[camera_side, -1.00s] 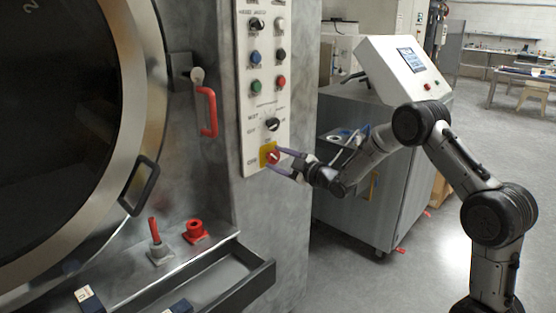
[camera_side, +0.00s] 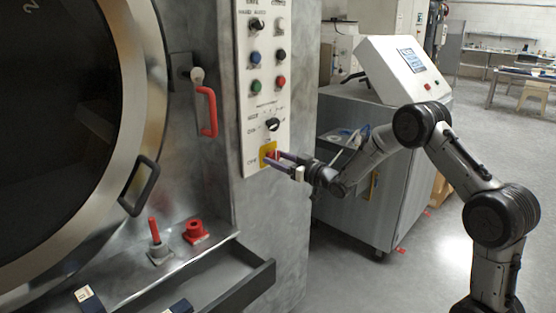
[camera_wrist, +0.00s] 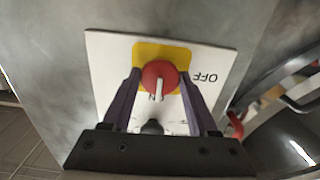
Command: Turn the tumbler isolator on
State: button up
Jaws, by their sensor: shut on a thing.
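The tumbler isolator is a red rotary knob (camera_side: 270,156) on a yellow plate (camera_side: 262,150), low on the white control panel. In the wrist view the red knob (camera_wrist: 158,70) carries a white pointer that points down toward a partly covered label ending in "N". The "OFF" label is to the right of the yellow plate (camera_wrist: 160,50). My gripper (camera_side: 273,158) reaches the knob from the right. In the wrist view my gripper (camera_wrist: 158,76) has one finger on each side of the knob and is shut on it.
Above the isolator, the panel (camera_side: 265,90) has a black selector (camera_side: 272,125) and several coloured buttons. A red door handle (camera_side: 208,111) is to the left. An open drawer (camera_side: 235,285) juts out below. A grey cabinet (camera_side: 385,180) stands behind my arm.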

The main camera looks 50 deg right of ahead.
jog(key=shift+m, duration=0.3)
jog(key=o, duration=1.4)
jog(key=shift+c, duration=0.2)
jog(key=shift+s, duration=0.1)
jog(key=s, duration=1.3)
jog(key=shift+s, duration=0.35)
jog(key=shift+a, duration=0.1)
